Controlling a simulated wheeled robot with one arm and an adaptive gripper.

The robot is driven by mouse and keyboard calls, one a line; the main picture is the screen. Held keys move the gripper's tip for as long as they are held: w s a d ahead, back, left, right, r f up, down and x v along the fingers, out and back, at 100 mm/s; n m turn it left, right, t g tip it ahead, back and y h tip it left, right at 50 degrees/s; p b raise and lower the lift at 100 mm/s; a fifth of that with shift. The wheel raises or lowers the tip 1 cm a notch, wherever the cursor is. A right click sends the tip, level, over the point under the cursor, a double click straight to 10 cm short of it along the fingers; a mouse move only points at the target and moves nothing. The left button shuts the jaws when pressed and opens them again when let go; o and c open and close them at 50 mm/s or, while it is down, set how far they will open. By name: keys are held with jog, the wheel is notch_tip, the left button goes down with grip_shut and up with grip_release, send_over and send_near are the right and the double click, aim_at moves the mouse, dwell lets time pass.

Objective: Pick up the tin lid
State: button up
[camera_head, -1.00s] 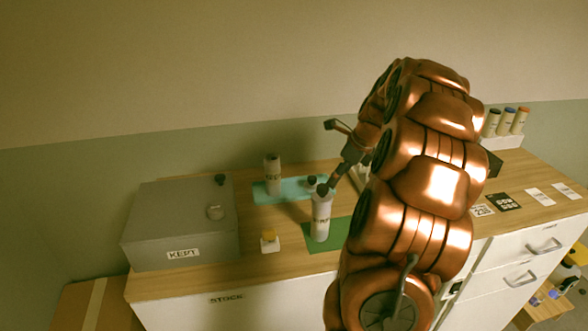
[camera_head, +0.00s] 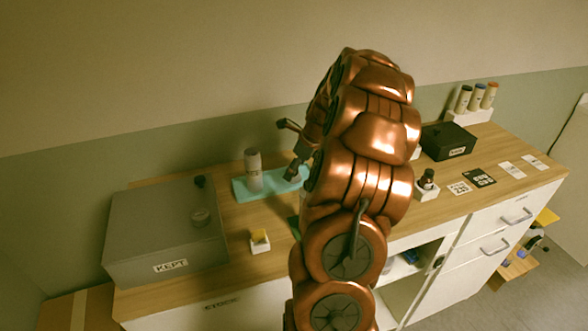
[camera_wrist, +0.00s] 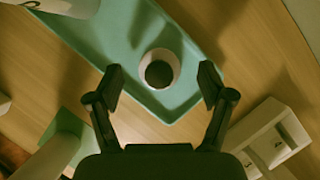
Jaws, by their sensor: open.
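No part is clearly marked as a tin lid. My gripper (camera_wrist: 160,75) is open and empty over the teal tray (camera_wrist: 120,30). A small round pale container with a dark top (camera_wrist: 159,70) sits on the tray between the fingers in the wrist view, apart from both. In the head view my gripper (camera_head: 291,148) is partly hidden by my arm, well right of the grey box.
A grey-capped bottle (camera_head: 253,170) stands on the teal tray.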

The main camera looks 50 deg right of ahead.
jog(key=shift+w+a+f, duration=0.1)
jog(key=shift+w+f, duration=0.1)
jog(key=shift+f, duration=0.45)
jog(key=c, duration=0.9)
